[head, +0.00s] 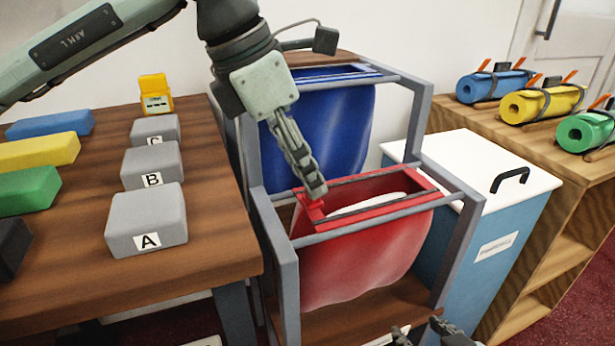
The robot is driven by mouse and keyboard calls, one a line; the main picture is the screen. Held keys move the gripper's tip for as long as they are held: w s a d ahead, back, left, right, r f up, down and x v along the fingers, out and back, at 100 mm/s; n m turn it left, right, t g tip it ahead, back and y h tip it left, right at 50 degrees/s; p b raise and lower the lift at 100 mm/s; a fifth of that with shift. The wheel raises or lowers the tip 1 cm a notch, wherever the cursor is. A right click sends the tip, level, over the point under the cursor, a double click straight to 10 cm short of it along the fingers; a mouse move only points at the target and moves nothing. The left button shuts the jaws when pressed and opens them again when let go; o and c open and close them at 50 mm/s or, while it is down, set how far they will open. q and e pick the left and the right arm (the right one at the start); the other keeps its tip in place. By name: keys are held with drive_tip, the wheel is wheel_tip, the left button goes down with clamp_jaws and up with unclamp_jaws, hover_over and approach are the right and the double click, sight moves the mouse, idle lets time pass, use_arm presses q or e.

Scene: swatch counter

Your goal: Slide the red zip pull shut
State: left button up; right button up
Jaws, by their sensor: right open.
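The red bag (365,262) hangs in the front of a grey metal frame. Its top is open, and pale contents (372,207) show inside the red rim. The red zip pull (314,212) is at the left end of the opening, partly hidden by my fingers. My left gripper (316,190) reaches down from above, its fingers close together at the pull; they look shut on it, seen nearly edge-on. My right gripper (425,335) is open and empty at the bottom edge, below the bag and partly cut off.
A blue bag (330,130) hangs behind the red one. Frame rails (470,200) surround both bags. A table with grey blocks (146,222) and coloured blocks stands left. A white-lidded blue bin (500,230) and a shelf with rolled mats (541,103) stand right.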

use_arm(q)
drive_tip(key=shift+x, duration=1.15)
drive_tip(key=shift+c, duration=0.2)
clamp_jaws()
